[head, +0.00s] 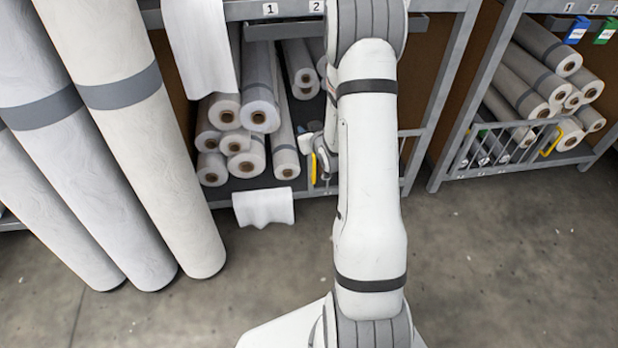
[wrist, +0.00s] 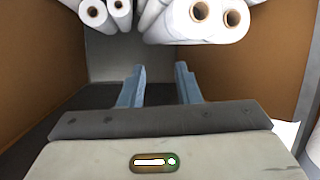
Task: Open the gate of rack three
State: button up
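In the head view, a barred gate (head: 500,143) with a yellow handle (head: 552,142) spans the low front of the right rack and looks closed. Another yellow handle (head: 313,168) shows beside my wrist at the middle rack (head: 435,90); my arm hides most of the front there. I cannot read a number three on either rack. In the wrist view my gripper (wrist: 159,80) is open, with a clear gap and nothing between its fingers. It points into a bay with brown side walls, below several white rolls (wrist: 200,14). No gate bars show in that view.
Tall wrapped rolls (head: 150,130) lean at the left. More rolls (head: 240,140) lie in the bay left of my arm, and a white sheet (head: 263,207) hangs over its lower edge. Rolls (head: 550,80) also fill the right rack. The floor (head: 510,250) at the right is clear.

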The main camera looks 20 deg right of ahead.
notch_tip(320, 180, down, 13)
jog(key=d+t+b, duration=0.2)
jog(key=b, duration=0.3)
jog(key=m+t+b, duration=0.1)
jog(key=t+b, duration=0.1)
jog(key=b, duration=0.3)
send_near(314, 165)
jog(key=w, duration=0.5)
jog(key=w+b, duration=0.1)
jog(key=w, duration=0.2)
jog(key=w+d+b, duration=0.1)
jog(key=w, duration=0.2)
jog(key=shift+f, duration=0.25)
jog(key=shift+c, duration=0.5)
grip_shut()
